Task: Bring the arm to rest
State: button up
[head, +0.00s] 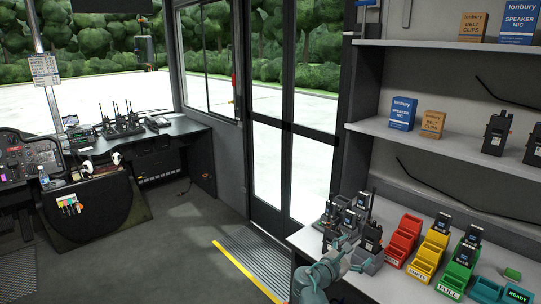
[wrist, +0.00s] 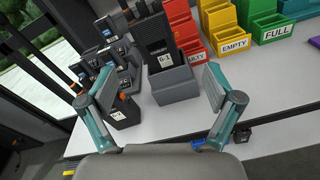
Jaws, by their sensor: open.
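My gripper (wrist: 157,88) is open in the wrist view, its two fingers wide apart and nothing held between them. A black radio (wrist: 156,45) marked 6-1 stands in a grey holder (wrist: 172,88) just beyond the fingers. In the head view my teal arm (head: 318,278) reaches in at the bottom, and my gripper (head: 347,259) is low over the near left end of the white counter (head: 310,240), beside the radios. Another black radio (wrist: 122,110) stands near the left finger in the wrist view.
Several radios (head: 348,215) stand in a charger left of the red bins (head: 403,238), yellow bins (head: 430,252) and green bins (head: 461,266). A teal READY tray (head: 515,295) sits at the right. Shelves (head: 440,140) overhang the counter. Open floor (head: 180,245) lies left.

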jog(key=s+a+f+m+g+y, duration=0.1)
jog(key=s+f+m+g+y, duration=0.3)
jog(key=f, duration=0.7)
jog(key=s+a+f+m+g+y, duration=0.1)
jog(key=s+a+f+m+g, duration=0.1)
jog(key=s+f+m, duration=0.6)
jog(key=s+a+f+m+g+y, duration=0.1)
jog(key=s+f+m+g+y, duration=0.15)
jog(key=f, duration=1.05)
jog(key=s+a+f+m+g+y, duration=0.2)
jog(key=s+f, duration=0.4)
jog(key=s, duration=0.4)
jog(key=s+a+f+m+g+y, duration=0.2)
jog(key=s+f, duration=0.4)
jog(key=s, duration=0.3)
jog(key=s+a+f+m+g+y, duration=0.2)
jog(key=s+a+f+m+g, duration=0.1)
jog(key=s+f, duration=0.4)
jog(key=s+g, duration=0.1)
jog(key=s, duration=0.2)
jog(key=shift+s+a+g, duration=0.3)
jog(key=shift+a+g, duration=0.05)
